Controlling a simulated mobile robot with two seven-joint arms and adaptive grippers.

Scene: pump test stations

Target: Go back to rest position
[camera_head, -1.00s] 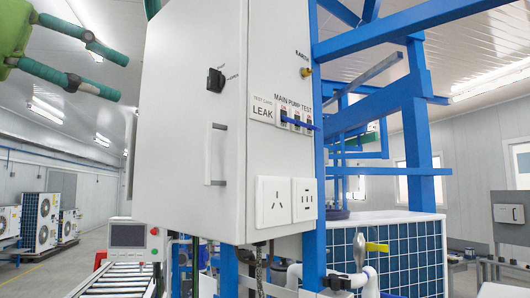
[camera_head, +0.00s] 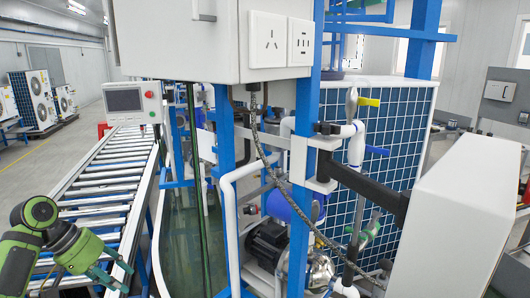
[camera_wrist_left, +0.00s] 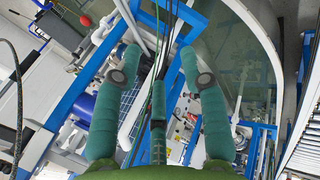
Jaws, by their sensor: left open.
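My left gripper (camera_head: 112,272) is at the lower left of the head view, in front of the roller conveyor (camera_head: 98,180) in the picture. It is green, with its fingers pointing right and downward. In the left wrist view, its green fingers (camera_wrist_left: 160,70) are spread apart with nothing held between them. Pipes and blue frame of the pump station show beyond the fingers. My right gripper is in neither view.
A white electrical cabinet (camera_head: 190,40) hangs on a blue frame (camera_head: 300,160). Below it are pipes and a pump motor (camera_head: 268,243). A small control panel (camera_head: 131,103) stands by the conveyor. A white angled box (camera_head: 455,220) is at right. Open floor (camera_head: 35,160) lies at far left.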

